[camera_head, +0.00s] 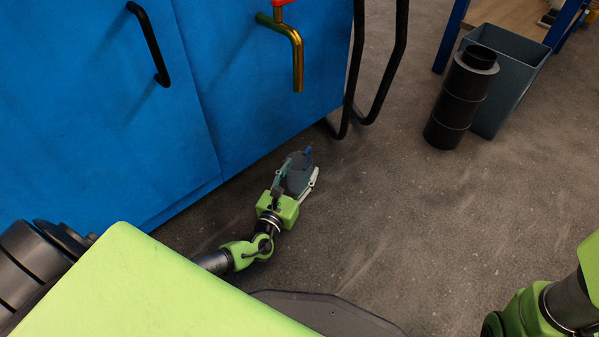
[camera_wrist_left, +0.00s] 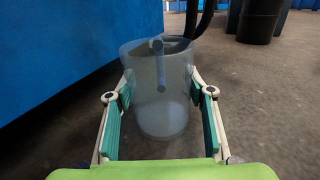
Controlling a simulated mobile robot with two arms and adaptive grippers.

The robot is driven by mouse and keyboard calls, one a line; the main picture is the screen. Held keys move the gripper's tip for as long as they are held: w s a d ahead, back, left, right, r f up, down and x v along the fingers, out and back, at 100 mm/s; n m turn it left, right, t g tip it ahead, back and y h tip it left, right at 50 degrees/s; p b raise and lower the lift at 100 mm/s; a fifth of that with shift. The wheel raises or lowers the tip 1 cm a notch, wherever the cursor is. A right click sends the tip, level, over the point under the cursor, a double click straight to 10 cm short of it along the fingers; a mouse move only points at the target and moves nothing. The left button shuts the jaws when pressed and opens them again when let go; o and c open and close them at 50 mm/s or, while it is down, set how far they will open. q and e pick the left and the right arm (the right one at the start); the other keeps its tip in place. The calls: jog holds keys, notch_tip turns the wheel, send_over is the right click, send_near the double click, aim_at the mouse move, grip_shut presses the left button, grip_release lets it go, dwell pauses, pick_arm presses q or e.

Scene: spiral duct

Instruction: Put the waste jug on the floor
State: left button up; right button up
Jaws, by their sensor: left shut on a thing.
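The waste jug (camera_wrist_left: 160,92) is a translucent grey-blue container and fills the middle of the left wrist view. In the head view the jug (camera_head: 298,178) shows just below the blue cabinet, with a small blue part at its top. My left gripper (camera_wrist_left: 164,100) is shut on the jug, with one green-padded finger on each side. In the head view my left gripper (camera_head: 295,190) is low, near the floor (camera_head: 400,230). The jug looks upright in the wrist view. I cannot tell whether its bottom touches the floor. My right gripper is out of view.
A blue cabinet (camera_head: 100,90) with a black handle stands at left. A brass tap (camera_head: 297,55) sticks out of it above the jug. Black bent tubes (camera_head: 378,90) reach the floor to the right. A dark cylinder (camera_head: 458,100) and grey bin (camera_head: 510,80) stand farther right. Floor between is clear.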

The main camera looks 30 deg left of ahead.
pick_arm(q)
jog(key=o, duration=1.1)
jog(key=shift+f, duration=0.1)
jog(key=shift+o, duration=0.2)
jog(key=s+p, duration=0.1)
jog(key=s, duration=0.2)
jog(key=s+p, duration=0.2)
jog(key=s, duration=0.2)
jog(key=s+p, duration=0.1)
jog(key=s, duration=0.2)
jog(key=shift+s+d+r+p, duration=0.25)
jog(key=shift+s+d+p, duration=0.05)
jog(key=shift+s+p, duration=0.1)
jog(key=shift+s+f, duration=0.1)
jog(key=shift+s, duration=0.55)
